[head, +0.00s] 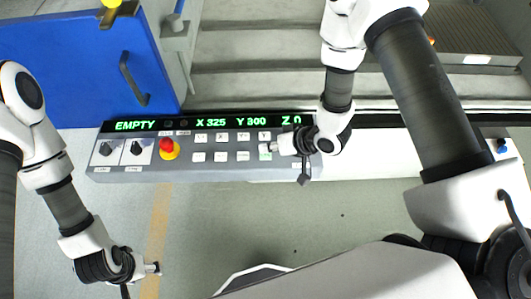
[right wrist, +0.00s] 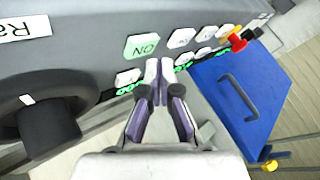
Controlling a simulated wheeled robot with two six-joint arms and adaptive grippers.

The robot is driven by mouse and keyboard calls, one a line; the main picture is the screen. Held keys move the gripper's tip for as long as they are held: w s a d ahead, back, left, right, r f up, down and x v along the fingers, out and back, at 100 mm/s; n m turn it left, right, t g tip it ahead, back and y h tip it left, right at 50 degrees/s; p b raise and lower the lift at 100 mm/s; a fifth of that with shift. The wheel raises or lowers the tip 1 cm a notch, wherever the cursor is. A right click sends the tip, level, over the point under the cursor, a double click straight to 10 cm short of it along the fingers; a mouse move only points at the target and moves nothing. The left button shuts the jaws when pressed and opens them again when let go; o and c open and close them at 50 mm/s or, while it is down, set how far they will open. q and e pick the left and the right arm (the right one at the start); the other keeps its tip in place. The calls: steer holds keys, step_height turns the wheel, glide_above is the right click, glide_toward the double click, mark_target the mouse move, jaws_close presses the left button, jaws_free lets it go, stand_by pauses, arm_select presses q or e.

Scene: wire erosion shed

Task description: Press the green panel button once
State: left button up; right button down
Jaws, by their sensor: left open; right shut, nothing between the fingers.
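The green panel button (right wrist: 143,46), marked ON, is on the grey control panel (head: 200,174). In the head view the button (head: 265,156) shows just by the tip of my right gripper (head: 268,148). In the right wrist view my right gripper (right wrist: 159,68) is shut and empty, with its fingertips just below and right of the button in the picture. I cannot tell if they touch the panel. My left gripper (head: 156,268) is open and empty over the floor at lower left, away from the panel.
White buttons (head: 221,156) stand in rows beside the green one. A red stop knob (head: 167,146) and two black dials (head: 105,149) are at the panel's left. The display (head: 205,123) reads EMPTY, X 325, Y 300, Z 0. A blue door (head: 75,60) stands behind left.

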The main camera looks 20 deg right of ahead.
mark_target(268, 155)
steer(key=shift+f, duration=0.4)
steer(key=shift+f+b, duration=0.4)
steer(key=shift+b, duration=0.05)
stand_by(0.5)
steer(key=shift+r+p, duration=0.7)
steer(key=shift+r, duration=0.15)
step_height(268, 155, up, 5)
steer(key=p, duration=0.4)
steer(key=shift+r, duration=0.1)
stand_by(0.3)
